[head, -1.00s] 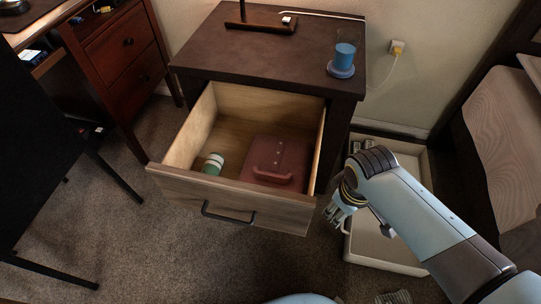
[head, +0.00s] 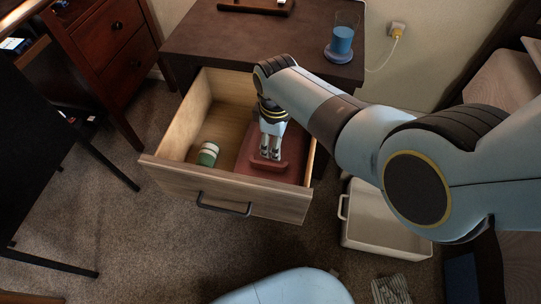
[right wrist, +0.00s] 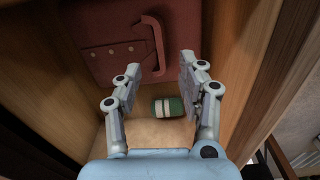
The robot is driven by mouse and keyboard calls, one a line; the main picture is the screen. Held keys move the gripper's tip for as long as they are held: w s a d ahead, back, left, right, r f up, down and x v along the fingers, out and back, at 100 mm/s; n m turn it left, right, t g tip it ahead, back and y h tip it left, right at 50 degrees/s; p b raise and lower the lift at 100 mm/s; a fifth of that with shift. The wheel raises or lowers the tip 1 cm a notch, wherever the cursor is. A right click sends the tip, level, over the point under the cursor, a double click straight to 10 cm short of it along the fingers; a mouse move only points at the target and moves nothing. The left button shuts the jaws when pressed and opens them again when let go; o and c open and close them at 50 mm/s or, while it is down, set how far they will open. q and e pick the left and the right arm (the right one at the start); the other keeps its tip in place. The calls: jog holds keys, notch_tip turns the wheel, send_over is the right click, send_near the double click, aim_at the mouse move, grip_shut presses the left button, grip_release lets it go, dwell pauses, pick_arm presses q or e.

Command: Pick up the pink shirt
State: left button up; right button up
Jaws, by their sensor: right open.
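The pink shirt (head: 253,149) is a folded, dull red-pink bundle lying in the right part of the open drawer. In the right wrist view the shirt (right wrist: 104,40) shows a row of small buttons and a raised, curved collar-like loop. My right gripper (head: 270,154) points down over the shirt and covers part of it. In the right wrist view the right gripper (right wrist: 160,66) is open, with the loop's near end showing between its fingertips. Whether the fingers touch the shirt I cannot tell. My left gripper is not in view.
A green-and-white cylinder (head: 208,154) lies in the drawer, left of the shirt. The drawer (head: 223,188) has wooden walls close around the gripper. A white tray (head: 386,225) and a striped cloth (head: 390,290) are on the floor.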

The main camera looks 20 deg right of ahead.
jog(key=w+a+n, duration=0.1)
jog(key=a, duration=0.1)
jog(key=b, duration=0.5)
send_over(267, 165)
notch_tip(267, 165, down, 6)
jog(key=shift+s+r, duration=0.1)
jog(key=shift+r, duration=0.1)
jog(key=shift+f+b, duration=0.45)
notch_tip(267, 165, down, 4)
jog(key=b, duration=0.4)
jog(key=shift+f, duration=0.1)
jog(key=shift+f+b, duration=0.25)
jog(key=shift+b, duration=0.1)
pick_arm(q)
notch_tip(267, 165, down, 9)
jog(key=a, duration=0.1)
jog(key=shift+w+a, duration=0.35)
pick_arm(e)
jog(key=shift+r, duration=0.1)
grip_shut()
